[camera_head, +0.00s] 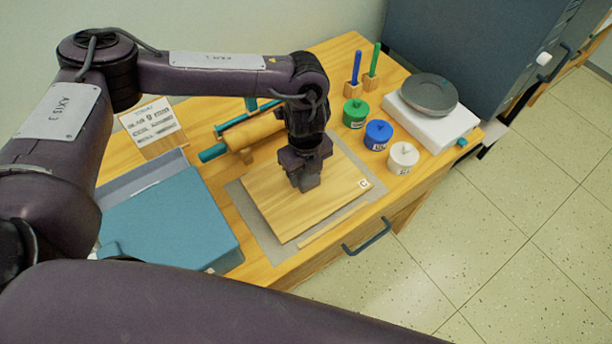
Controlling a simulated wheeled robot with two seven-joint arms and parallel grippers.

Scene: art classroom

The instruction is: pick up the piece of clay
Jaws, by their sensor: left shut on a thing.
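My left gripper (306,184) points down over the wooden board (275,208), its tips low at the board's middle. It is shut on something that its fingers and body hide. This is taken to be the piece of clay, as no clay shows elsewhere on the board. I cannot tell whether it touches the board. My right gripper is not in view.
Green, blue and white jars (403,158) stand right of the board. A white scale (432,118) with a dark round top is behind them. A blue box (170,225) stands left. A drawer handle (368,238) sticks out in front.

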